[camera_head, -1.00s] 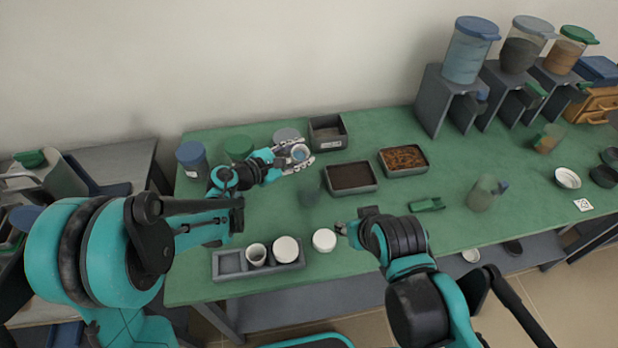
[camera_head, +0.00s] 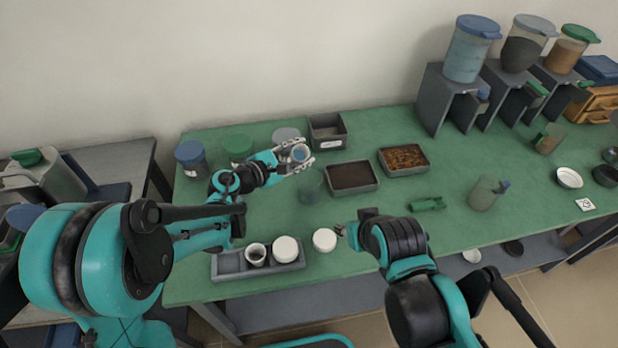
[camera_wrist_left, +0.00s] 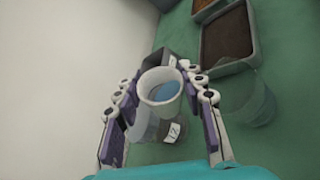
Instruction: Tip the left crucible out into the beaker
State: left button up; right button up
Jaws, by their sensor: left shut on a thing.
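My left gripper (camera_head: 300,154) is shut on a small white crucible with blue contents (camera_wrist_left: 161,86) and holds it above the back part of the green bench. Its mouth shows in both views, and it looks roughly upright. The clear beaker (camera_head: 310,184) stands on the bench, nearer the front than the gripper and apart from it. In the left wrist view the beaker (camera_wrist_left: 248,99) is to the right of the fingers. My right gripper (camera_head: 342,230) is low over the front of the bench, beside a white round lid (camera_head: 324,240); its fingers are too small to read.
Lidded jars (camera_head: 190,160) and a grey bin (camera_head: 328,132) stand behind. Trays of dark (camera_head: 353,176) and brown material (camera_head: 404,158) lie right of the beaker.

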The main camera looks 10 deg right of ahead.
pick_arm(q)
jog(key=shift+s+d+f+m+t+b, duration=0.2)
jog(key=shift+m+t+b, duration=0.3)
jog(key=shift+m+b, duration=0.5)
dwell(1.3)
dwell(0.5)
jog(key=shift+s+f+m, duration=0.1)
jog(key=shift+f+m, duration=0.05)
jog(key=shift+m, duration=0.15)
jog(key=shift+s+f+m+t, duration=0.1)
jog(key=shift+m+t, duration=0.2)
dwell(0.5)
jog(key=shift+s+f+m, duration=0.1)
jog(key=shift+m, duration=0.3)
jog(key=shift+s+d+f+m+t, duration=0.1)
jog(key=shift+s+f+m+t, duration=0.05)
jog(key=shift+m+t, duration=0.2)
dwell(0.5)
